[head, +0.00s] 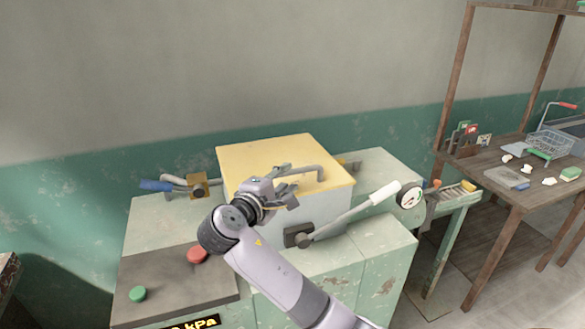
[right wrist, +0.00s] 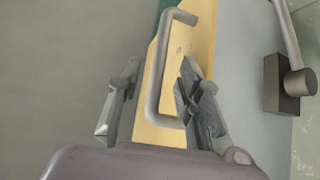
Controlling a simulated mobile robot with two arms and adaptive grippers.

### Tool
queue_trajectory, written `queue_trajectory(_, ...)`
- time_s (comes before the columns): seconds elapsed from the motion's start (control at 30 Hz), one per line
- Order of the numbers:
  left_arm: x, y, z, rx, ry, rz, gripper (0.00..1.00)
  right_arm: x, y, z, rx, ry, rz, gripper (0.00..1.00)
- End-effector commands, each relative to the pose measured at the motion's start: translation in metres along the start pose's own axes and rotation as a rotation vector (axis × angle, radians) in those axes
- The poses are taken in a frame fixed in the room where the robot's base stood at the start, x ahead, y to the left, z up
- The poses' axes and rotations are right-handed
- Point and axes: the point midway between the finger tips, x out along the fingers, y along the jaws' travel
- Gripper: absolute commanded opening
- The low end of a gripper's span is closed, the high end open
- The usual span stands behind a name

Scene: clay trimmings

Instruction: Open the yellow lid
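The yellow lid (head: 262,153) lies flat and closed on a pale box (head: 335,212) on the green machine. A grey bar handle (head: 307,168) is fixed to the lid near its front. My right gripper (head: 285,186) is at the lid's front edge, by the handle. In the right wrist view its two fingers are apart, and the handle (right wrist: 154,80) lies between them with gaps on both sides. The lid (right wrist: 203,45) shows behind the handle there. The gripper hides part of the lid's front. My left gripper is not in view.
A white-gripped lever (head: 350,216) and a gauge (head: 410,196) are right of the gripper. A red button (head: 197,255) and a green button (head: 137,293) are at front left. A blue-handled pipe (head: 156,185) is left of the box. A wooden table (head: 505,190) stands at the right.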

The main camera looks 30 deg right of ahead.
Motion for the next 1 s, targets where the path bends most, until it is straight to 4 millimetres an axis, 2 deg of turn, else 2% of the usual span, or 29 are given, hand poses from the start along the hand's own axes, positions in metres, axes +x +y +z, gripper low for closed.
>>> queue_trajectory(0.1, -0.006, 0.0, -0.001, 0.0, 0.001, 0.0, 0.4, 0.022, 0.002, 0.001, -0.001, -0.003, 0.001, 0.33)
queue_trajectory(0.3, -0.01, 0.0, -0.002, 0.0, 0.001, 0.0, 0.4, 0.043, 0.001, 0.001, 0.0, -0.002, 0.0, 0.33)
queue_trajectory(0.67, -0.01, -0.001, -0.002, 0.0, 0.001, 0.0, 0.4, 0.047, 0.0, 0.0, 0.001, 0.001, 0.0, 0.33)
queue_trajectory(1.0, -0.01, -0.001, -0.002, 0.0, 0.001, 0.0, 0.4, 0.047, 0.0, 0.0, 0.001, 0.001, 0.0, 0.1)
